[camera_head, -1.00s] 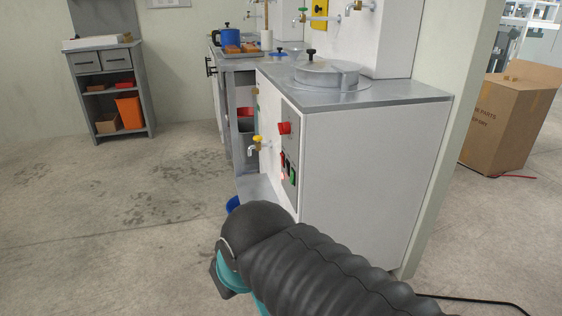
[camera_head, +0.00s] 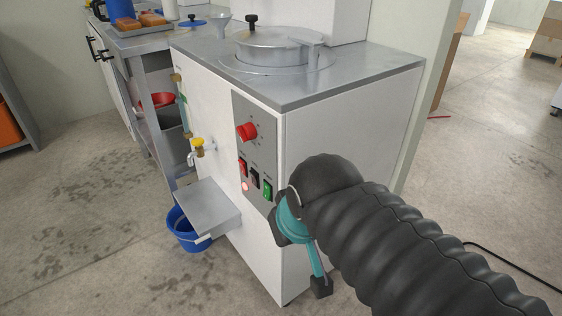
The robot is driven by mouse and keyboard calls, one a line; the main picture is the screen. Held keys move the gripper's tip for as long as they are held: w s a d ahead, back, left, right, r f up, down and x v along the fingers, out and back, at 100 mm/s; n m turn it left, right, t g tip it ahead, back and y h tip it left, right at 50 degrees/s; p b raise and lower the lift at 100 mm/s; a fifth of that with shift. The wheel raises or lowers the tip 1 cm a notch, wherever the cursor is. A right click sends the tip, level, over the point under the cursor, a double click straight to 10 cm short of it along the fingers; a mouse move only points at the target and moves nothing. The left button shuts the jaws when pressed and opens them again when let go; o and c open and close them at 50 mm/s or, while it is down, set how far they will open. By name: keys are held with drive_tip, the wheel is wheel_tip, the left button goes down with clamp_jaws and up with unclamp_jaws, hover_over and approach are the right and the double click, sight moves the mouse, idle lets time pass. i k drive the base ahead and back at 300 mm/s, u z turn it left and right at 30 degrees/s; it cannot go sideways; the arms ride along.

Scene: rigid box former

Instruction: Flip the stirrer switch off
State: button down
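A grey control panel (camera_head: 255,135) is on the front of the white cabinet (camera_head: 340,140). It bears a red knob (camera_head: 246,131) and a row of rocker switches: a red switch (camera_head: 243,167), a dark switch (camera_head: 254,178) and a green switch (camera_head: 267,190). A red lamp (camera_head: 245,187) glows beneath the red one. The labels are too small to read, so I cannot tell which is the stirrer switch. My gripper (camera_head: 312,262), teal with a dark tip, is right of and below the switches in the picture. My arm hides much of it, and I cannot tell its opening.
A lidded round vessel (camera_head: 275,47) is set in the cabinet top. A yellow-handled tap (camera_head: 198,146), a metal shelf (camera_head: 207,210) and a blue bucket (camera_head: 187,232) are left of the panel. A black cable (camera_head: 510,268) lies on the floor at right.

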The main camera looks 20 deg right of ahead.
sight(254, 177)
drive_tip(key=z, duration=0.05)
drive_tip(key=k, duration=1.15)
drive_tip(key=u, duration=0.4)
drive_tip(key=i, duration=0.85)
drive_tip(key=u, duration=0.6)
